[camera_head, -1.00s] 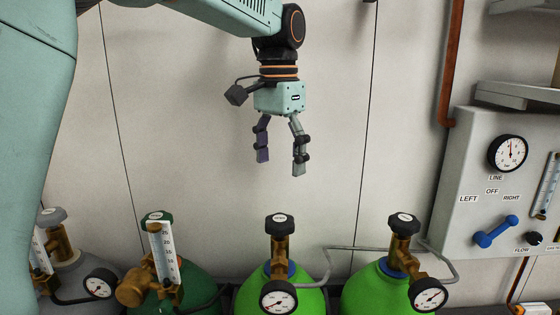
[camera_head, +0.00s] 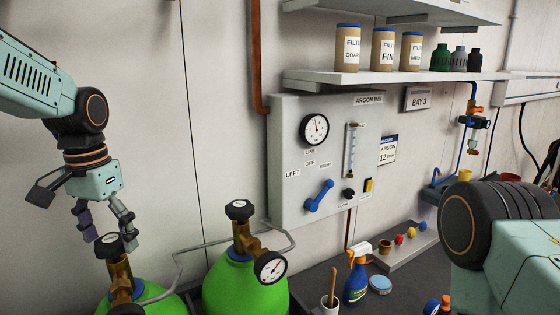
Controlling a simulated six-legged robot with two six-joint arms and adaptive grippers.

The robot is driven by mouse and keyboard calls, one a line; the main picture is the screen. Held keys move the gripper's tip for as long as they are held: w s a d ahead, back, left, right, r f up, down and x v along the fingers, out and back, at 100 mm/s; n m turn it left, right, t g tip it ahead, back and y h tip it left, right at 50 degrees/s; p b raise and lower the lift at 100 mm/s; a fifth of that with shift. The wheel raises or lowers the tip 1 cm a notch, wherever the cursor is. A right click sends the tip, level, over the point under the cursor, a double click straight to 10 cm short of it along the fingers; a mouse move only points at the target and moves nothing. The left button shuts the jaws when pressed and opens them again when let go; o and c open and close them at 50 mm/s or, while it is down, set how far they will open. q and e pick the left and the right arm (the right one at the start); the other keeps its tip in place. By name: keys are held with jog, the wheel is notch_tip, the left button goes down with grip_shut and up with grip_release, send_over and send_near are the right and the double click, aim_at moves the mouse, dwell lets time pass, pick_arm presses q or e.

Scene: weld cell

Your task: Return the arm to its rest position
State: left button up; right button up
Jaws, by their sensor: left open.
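My left gripper (camera_head: 104,222) hangs at the left of the head view with its fingers pointing down. It is open with nothing between the fingers. Its fingertips show just above and partly behind the valve knob of a green gas cylinder (camera_head: 160,303); I cannot tell whether they touch it. My right arm shows at the lower right as a dark joint and a pale green link, and its gripper is out of the picture.
A second green cylinder (camera_head: 245,288) with a gauge stands right of the first. The argon panel (camera_head: 285,150) with a blue lever (camera_head: 319,196) is on the wall. A shelf (camera_head: 400,76) holds several containers.

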pick_arm(q)
jog(key=shift+w+f, duration=0.1)
jog(key=shift+f, duration=0.05)
jog(key=shift+r, duration=0.3)
notch_tip(320, 180, up, 11)
notch_tip(320, 180, down, 12)
jog(key=shift+r, duration=0.15)
jog(key=n, duration=0.4)
jog(key=shift+n, duration=0.3)
jog(key=n, duration=0.5)
jog(key=shift+r+n, duration=0.1)
jog(key=shift+n, duration=0.2)
jog(key=n, duration=0.4)
jog(key=shift+n, duration=0.4)
jog(key=n, duration=0.5)
